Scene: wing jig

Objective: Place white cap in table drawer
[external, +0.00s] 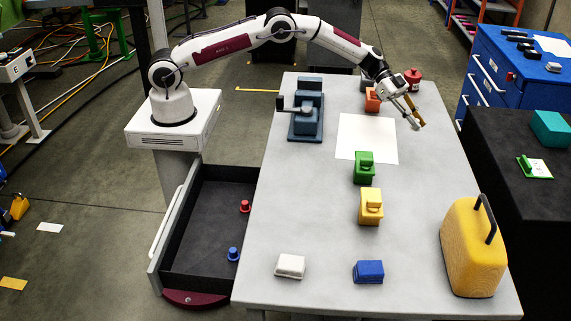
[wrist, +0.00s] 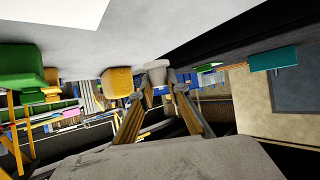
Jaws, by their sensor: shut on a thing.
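My gripper (external: 414,117) is over the far right part of the table, to the right of the white sheet. In the wrist view my gripper (wrist: 156,93) is shut on a small pale, cap-shaped thing, the white cap (wrist: 157,69), held at its fingertips. In the external view the cap is small and partly hidden by the fingers. The table drawer (external: 165,240) is pulled open on the left side of the table. A red cap (external: 245,206) and a blue cap (external: 234,254) stand inside it, near its right side.
A white sheet (external: 360,138), green block (external: 365,168), yellow block (external: 371,206), blue block (external: 369,271) and white block (external: 290,266) are on the table. A dark blue vise-like fixture (external: 307,115) stands at far left, a yellow case (external: 470,250) at near right. The table's left middle is clear.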

